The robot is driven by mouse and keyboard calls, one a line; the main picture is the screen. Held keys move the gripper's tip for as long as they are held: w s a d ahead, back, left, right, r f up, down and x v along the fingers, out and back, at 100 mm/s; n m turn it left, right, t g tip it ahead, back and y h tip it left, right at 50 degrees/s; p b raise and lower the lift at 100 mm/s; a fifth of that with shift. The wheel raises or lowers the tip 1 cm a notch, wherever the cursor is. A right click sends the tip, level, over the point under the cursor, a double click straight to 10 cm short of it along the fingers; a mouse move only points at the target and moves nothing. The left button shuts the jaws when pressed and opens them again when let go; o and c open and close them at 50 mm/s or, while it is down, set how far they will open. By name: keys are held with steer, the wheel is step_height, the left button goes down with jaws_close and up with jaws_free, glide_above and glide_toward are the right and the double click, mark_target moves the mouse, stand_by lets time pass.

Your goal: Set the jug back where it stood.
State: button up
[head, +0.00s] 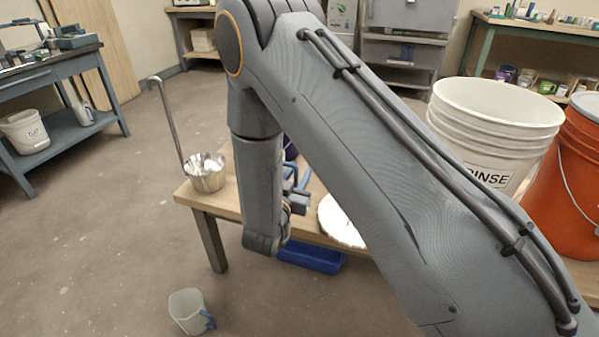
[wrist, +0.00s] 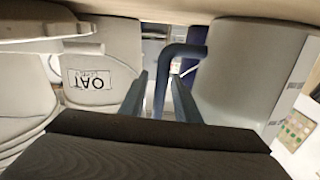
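In the wrist view a pale grey jug (wrist: 238,75) stands close on the right, and its blue handle (wrist: 170,60) bends down between my fingers. My gripper (wrist: 160,88) is open around the handle, with a gap visible on each side. In the head view my gripper (head: 297,203) is mostly hidden behind my arm, over the wooden table (head: 222,202). Bits of blue show beside it, but the jug's body is hidden there. Another pale jug (head: 187,311) with a blue handle stands on the floor at the lower left.
A metal pot (head: 206,178) with a ladle stands at the table's left end. A white RINSE bucket (head: 490,125) and an orange bucket (head: 568,185) stand at the right. A blue tub (head: 312,259) lies below the table edge. A labelled pale bucket (wrist: 100,85) is left of my fingers.

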steer(key=shift+s+a+r, duration=0.1)
steer(key=shift+s+r, duration=0.05)
steer(key=shift+s, duration=0.05)
steer(key=p+v, duration=0.2)
steer(key=v, duration=0.9)
steer(key=shift+s+p, duration=0.35)
steer(key=shift+p, duration=0.05)
